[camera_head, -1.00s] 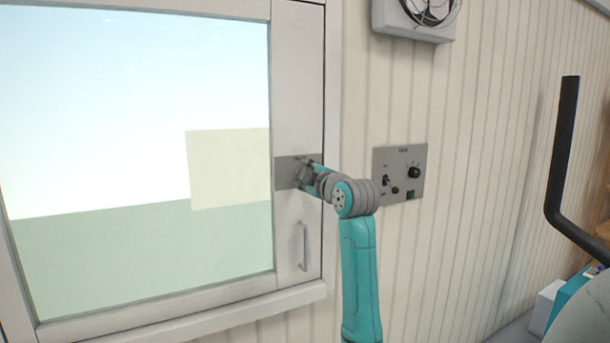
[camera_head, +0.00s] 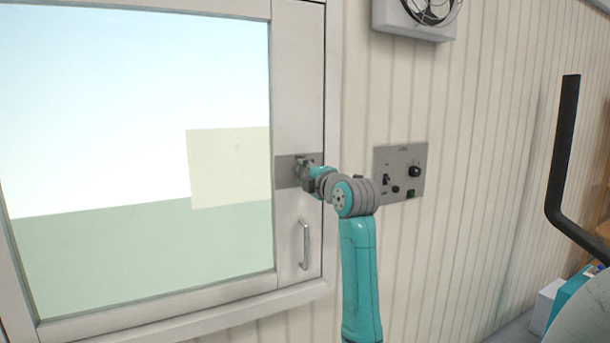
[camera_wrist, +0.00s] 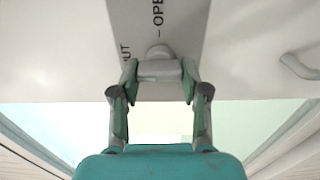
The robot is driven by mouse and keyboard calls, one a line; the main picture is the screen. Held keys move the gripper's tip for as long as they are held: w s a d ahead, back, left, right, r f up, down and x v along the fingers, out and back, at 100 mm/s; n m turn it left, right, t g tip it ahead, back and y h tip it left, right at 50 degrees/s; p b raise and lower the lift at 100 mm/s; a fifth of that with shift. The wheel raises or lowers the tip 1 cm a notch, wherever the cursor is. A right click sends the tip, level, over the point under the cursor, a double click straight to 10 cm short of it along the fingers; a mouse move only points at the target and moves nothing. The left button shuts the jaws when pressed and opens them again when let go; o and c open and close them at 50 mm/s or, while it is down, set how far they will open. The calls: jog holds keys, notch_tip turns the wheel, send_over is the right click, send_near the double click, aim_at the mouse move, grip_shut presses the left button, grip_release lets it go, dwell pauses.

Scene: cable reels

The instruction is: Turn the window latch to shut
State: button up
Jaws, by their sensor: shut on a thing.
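The window latch (camera_wrist: 158,51) is a grey knob with a short lever on a dark grey plate (camera_wrist: 188,35). The plate is marked OPEN above the knob and, partly hidden, what reads as SHUT to its left in the wrist view. My gripper (camera_wrist: 160,74) is shut on the latch lever, one finger on each side. In the head view the plate (camera_head: 284,171) sits on the right-hand frame of the window (camera_head: 140,120), and my gripper (camera_head: 304,170) is at its right part, hiding most of the latch. I cannot tell exactly where the lever points.
A metal pull handle (camera_head: 305,246) is below the plate on the same frame. A grey switch panel (camera_head: 400,174) with knobs is on the wall just right of my wrist. A fan housing (camera_head: 415,22) is above. A black bent bar (camera_head: 562,150) stands at right.

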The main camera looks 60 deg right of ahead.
jog(key=o, duration=1.1)
jog(key=shift+o, duration=0.2)
jog(key=v, duration=1.2)
